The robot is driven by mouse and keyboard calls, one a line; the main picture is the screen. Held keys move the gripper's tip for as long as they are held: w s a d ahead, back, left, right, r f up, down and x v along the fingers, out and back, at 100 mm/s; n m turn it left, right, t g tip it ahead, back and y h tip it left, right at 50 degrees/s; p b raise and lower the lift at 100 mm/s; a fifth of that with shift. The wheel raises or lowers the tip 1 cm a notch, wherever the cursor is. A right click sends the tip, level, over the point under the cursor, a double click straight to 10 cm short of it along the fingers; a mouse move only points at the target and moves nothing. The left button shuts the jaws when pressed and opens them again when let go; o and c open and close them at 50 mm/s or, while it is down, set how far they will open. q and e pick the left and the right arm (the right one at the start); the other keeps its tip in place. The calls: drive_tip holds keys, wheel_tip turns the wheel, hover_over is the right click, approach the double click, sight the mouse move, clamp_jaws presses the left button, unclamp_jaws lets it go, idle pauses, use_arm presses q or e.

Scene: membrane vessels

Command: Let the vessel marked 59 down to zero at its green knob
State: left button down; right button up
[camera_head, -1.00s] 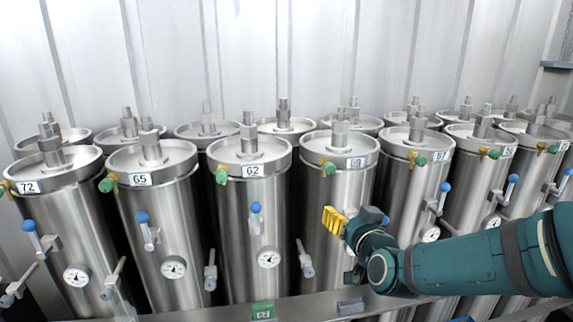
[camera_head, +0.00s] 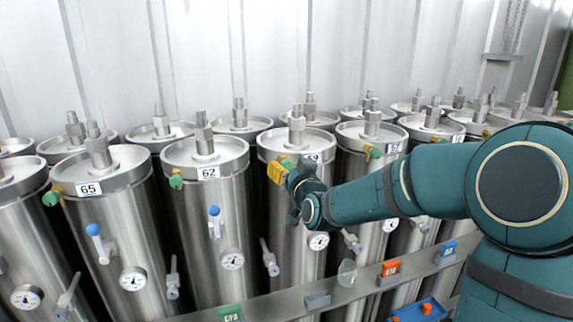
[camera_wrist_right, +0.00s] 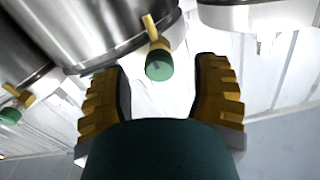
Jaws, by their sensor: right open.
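The vessel marked 59 (camera_head: 290,215) is a steel cylinder near the middle of the head view, its label (camera_head: 312,157) partly covered by my right gripper. My right gripper (camera_head: 278,170) has yellow fingers and is at the upper front of this vessel, just below its lid. In the right wrist view my right gripper (camera_wrist_right: 160,88) is open, and the green knob (camera_wrist_right: 159,65) on its brass stem is between the fingers, with gaps visible on both sides. In the head view the knob is mostly hidden by the fingers. My left gripper is not in view.
Vessel 62 (camera_head: 208,222) stands close on the left with its own green knob (camera_head: 176,181). A gauge (camera_head: 319,241) is low on vessel 59. A grey rail (camera_head: 345,296) with coloured tags crosses the front. A blue tray (camera_head: 432,308) sits lower right.

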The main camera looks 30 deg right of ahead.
drive_tip(key=shift+x, duration=1.4)
drive_tip(key=shift+o, duration=0.2)
clamp_jaws()
